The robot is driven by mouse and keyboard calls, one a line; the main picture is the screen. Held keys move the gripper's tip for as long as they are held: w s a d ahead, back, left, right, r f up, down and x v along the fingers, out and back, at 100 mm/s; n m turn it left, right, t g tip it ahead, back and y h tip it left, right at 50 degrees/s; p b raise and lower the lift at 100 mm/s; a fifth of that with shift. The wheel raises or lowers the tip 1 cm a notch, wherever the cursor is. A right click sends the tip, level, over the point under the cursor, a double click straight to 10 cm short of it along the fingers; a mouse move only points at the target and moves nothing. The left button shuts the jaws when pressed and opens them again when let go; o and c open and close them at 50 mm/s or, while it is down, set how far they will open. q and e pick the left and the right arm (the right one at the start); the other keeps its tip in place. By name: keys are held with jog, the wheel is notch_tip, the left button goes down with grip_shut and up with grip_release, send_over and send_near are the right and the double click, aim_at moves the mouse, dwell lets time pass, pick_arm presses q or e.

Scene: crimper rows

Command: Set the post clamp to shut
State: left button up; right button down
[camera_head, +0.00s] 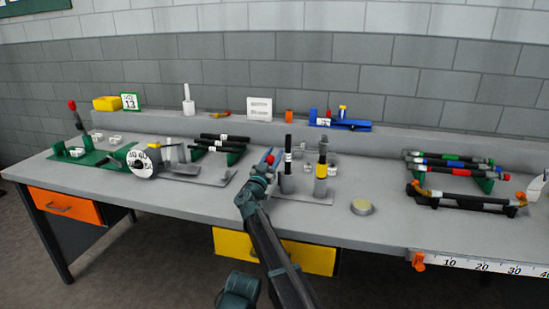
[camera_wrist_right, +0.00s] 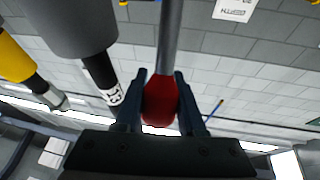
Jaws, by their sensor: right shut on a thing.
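The post clamp stands on a grey base plate (camera_head: 305,215) at the middle of the bench. It has a short grey post (camera_head: 287,185) with an upright black rod (camera_head: 289,144) carrying a white label, and beside it a post with a yellow band (camera_head: 321,170). A red knob (camera_wrist_right: 160,98) sits on the end of a grey lever rod (camera_wrist_right: 171,35). My right gripper (camera_head: 267,163) is at the left of the posts. In the wrist view its fingers (camera_wrist_right: 161,103) are shut around the red knob. The lever's pivot is hidden. My left gripper is not in view.
A round tin (camera_head: 362,207) lies right of the base plate. Further right, a rack (camera_head: 455,172) holds several dark rods. A white-faced dial (camera_head: 145,161) and another rod rack (camera_head: 222,144) stand left.

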jog(key=c, duration=0.5)
grip_release()
